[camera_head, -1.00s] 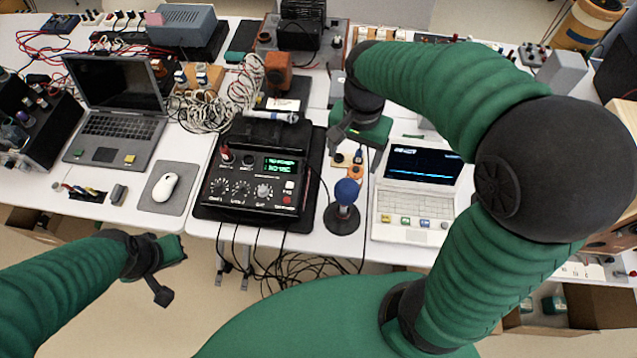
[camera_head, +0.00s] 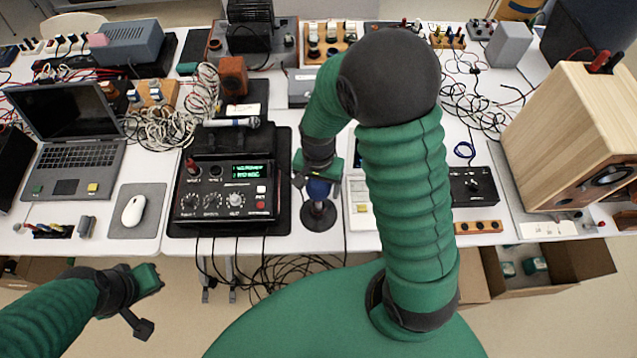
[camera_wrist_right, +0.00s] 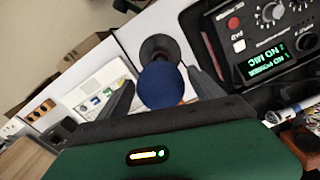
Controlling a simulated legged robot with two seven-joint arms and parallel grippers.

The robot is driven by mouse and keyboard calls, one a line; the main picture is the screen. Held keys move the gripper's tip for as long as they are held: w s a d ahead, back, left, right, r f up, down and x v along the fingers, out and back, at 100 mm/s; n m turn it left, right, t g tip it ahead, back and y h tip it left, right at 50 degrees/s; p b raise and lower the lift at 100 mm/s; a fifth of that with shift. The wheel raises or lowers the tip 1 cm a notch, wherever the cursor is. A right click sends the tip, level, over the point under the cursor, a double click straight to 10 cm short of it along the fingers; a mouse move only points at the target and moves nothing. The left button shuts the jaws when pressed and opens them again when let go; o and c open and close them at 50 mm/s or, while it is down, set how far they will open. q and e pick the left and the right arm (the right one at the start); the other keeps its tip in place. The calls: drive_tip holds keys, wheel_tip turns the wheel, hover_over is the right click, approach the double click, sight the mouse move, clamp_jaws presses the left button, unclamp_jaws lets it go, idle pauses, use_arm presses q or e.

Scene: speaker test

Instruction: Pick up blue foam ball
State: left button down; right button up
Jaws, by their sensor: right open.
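The blue foam ball (camera_head: 318,189) sits on top of a short stand with a round dark base (camera_head: 320,217), right of the black mixer. My right gripper (camera_head: 319,178) is over the ball in the head view and partly covers it. In the right wrist view the ball (camera_wrist_right: 161,86) shows between the two dark fingers of my open right gripper (camera_wrist_right: 162,88), with gaps seen on both sides. Whether the fingertips reach down to its sides is hard to tell. My left gripper (camera_head: 144,302) is off the table's front edge at the lower left, away from the ball; its finger opening is unclear.
The black mixer (camera_head: 226,190) stands close left of the stand. A white device (camera_head: 360,205) stands close right, partly behind my right arm. A wooden speaker (camera_head: 560,125) is at the right. Cables (camera_head: 285,270) hang off the table's front edge.

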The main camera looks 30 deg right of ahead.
sight(317, 182)
drive_tip(key=shift+f, duration=0.1)
drive_tip(key=shift+a, duration=0.1)
drive_tip(key=c, duration=1.3)
wheel_tip(317, 182, up, 10)
drive_tip(key=shift+r, duration=0.15)
drive_tip(key=shift+w, duration=0.1)
